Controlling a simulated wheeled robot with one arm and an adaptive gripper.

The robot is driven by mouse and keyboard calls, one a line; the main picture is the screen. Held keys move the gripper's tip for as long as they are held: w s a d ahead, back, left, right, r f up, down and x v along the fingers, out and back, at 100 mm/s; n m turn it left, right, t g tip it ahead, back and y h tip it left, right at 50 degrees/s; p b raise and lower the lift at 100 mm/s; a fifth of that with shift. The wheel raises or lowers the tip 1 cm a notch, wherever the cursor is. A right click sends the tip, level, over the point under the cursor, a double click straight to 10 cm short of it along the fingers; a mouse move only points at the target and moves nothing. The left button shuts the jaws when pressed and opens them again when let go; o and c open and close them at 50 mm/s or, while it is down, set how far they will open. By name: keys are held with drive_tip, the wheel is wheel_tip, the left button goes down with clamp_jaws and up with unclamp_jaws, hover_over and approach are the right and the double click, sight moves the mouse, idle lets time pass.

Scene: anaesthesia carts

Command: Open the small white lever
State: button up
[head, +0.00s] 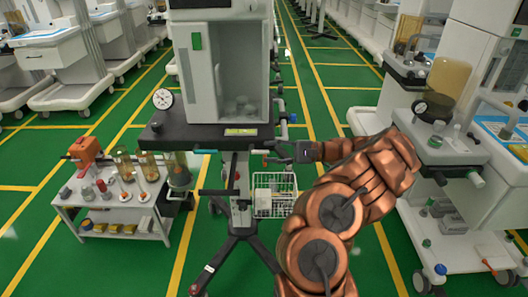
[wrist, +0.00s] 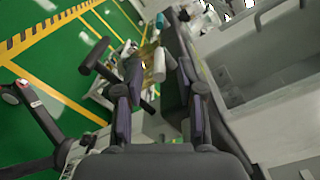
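A small white cylindrical lever (wrist: 160,64) shows in the wrist view, ahead of and between my gripper's fingertips. A gap shows on each side of it, and I cannot tell how far beyond the tips it lies. My gripper (wrist: 160,78) is open, its two dark fingers apart with nothing held. In the head view my gripper (head: 272,152) points left, just under the front edge of the central cart's dark shelf (head: 190,135).
A teal handle (head: 205,151) sticks out left of the gripper under the shelf; it also shows in the wrist view (wrist: 160,20). A wire basket (head: 275,200) hangs below my gripper. A low trolley (head: 110,205) with bottles stands at left. Another cart (head: 440,145) stands close at right.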

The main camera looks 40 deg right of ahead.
drive_tip(key=shift+x, duration=1.25)
drive_tip(key=shift+c, duration=0.2)
clamp_jaws()
